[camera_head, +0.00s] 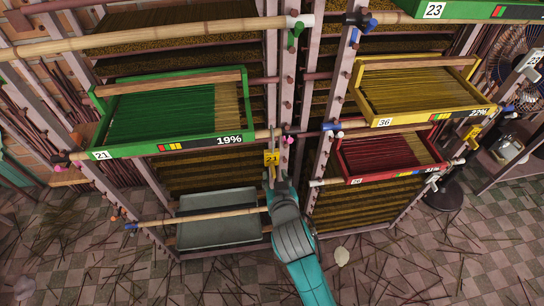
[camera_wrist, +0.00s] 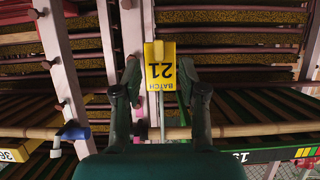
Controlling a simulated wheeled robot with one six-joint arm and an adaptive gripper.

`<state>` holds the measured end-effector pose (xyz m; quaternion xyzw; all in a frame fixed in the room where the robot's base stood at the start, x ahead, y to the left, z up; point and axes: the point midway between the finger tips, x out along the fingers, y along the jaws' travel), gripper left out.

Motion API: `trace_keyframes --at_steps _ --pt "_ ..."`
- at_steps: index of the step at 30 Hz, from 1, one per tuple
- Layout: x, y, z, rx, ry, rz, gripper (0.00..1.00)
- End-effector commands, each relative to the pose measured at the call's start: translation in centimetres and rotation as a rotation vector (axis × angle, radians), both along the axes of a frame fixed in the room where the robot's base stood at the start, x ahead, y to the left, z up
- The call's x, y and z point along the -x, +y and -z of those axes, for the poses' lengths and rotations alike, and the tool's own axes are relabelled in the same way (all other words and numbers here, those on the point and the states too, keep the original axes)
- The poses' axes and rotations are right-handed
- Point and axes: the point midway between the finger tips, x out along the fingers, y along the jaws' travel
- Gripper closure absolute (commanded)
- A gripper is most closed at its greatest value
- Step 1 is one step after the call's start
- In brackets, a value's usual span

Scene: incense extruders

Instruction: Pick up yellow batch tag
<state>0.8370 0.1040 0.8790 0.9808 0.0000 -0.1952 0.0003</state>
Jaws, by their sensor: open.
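The yellow batch tag (camera_head: 271,158) hangs at the front of the rack, beside the upright post just right of the green tray. In the wrist view the tag (camera_wrist: 160,66) appears upside down, with BATCH 21 in black on it. My gripper (camera_head: 274,174) is just below the tag in the head view. In the wrist view my gripper (camera_wrist: 159,80) is open, with one dark finger on each side of the tag and gaps between. I cannot tell how deep the fingertips reach relative to the tag.
The green tray 21 (camera_head: 165,145) is up left. The yellow tray 36 (camera_head: 420,114) and red tray (camera_head: 392,174) are at right. A grey tray (camera_head: 219,238) sits low left. Posts, bamboo rails and a pink peg (camera_head: 288,140) crowd the tag. Another yellow tag (camera_head: 475,132) hangs far right.

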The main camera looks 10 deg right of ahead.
Motion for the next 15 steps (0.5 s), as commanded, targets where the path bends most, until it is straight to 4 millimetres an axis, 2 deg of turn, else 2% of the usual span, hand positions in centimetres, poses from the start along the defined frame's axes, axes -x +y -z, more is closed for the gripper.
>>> trace_keyframes --at_steps 6,15 --pt "-2.8 -0.1 1.1 -0.002 -0.001 0.001 0.58" --pt "-3.6 0.0 1.5 -0.001 0.000 0.000 0.58"
